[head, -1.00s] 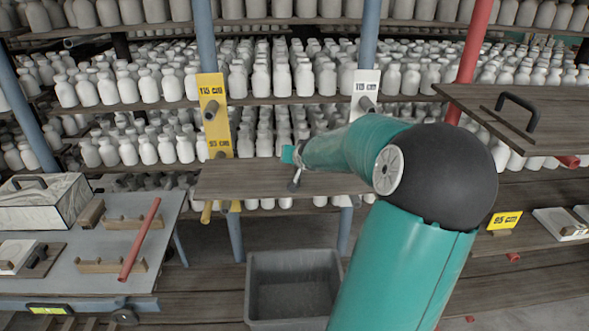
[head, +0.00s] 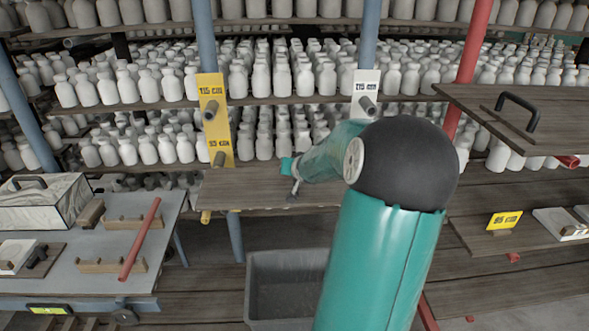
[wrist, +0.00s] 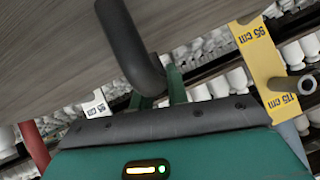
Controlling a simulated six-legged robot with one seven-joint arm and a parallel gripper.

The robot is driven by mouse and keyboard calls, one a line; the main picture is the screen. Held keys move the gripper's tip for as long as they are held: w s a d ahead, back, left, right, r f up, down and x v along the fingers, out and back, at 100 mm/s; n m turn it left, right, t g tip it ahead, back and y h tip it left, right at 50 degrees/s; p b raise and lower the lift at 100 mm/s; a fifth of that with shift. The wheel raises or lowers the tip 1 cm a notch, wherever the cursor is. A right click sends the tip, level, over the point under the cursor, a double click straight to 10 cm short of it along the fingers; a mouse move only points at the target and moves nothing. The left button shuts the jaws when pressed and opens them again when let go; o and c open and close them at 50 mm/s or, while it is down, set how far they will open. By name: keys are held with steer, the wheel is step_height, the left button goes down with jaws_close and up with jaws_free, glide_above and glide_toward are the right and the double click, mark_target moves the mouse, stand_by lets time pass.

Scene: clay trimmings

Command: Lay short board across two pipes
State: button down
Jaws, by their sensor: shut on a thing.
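The short board (head: 240,188) is a grey-brown plank lying roughly level in front of the shelving, between two blue posts. Grey pipe stubs stick out at the yellow plate (head: 214,90) and the white plate (head: 366,85). Whether the board touches any pipe cannot be told.
Shelves behind hold many white bottles (head: 180,148). A grey bin (head: 285,285) stands below the board. The left table (head: 80,235) carries wooden blocks and a red rod (head: 140,240). Another board with a black handle (head: 530,120) lies at upper right.

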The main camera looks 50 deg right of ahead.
steer(key=c, duration=1.4)
jaws_free()
steer(key=shift+o, duration=0.2)
steer(key=shift+r, duration=0.1)
steer(key=shift+s+r, duration=0.1)
steer(key=shift+r, duration=0.05)
steer(key=shift+s+a+r, duration=0.25)
steer(key=shift+s+r, duration=0.1)
steer(key=shift+s, duration=0.05)
steer(key=v, duration=1)
steer(key=shift+s+a+r, duration=0.15)
steer(key=shift+a, duration=0.1)
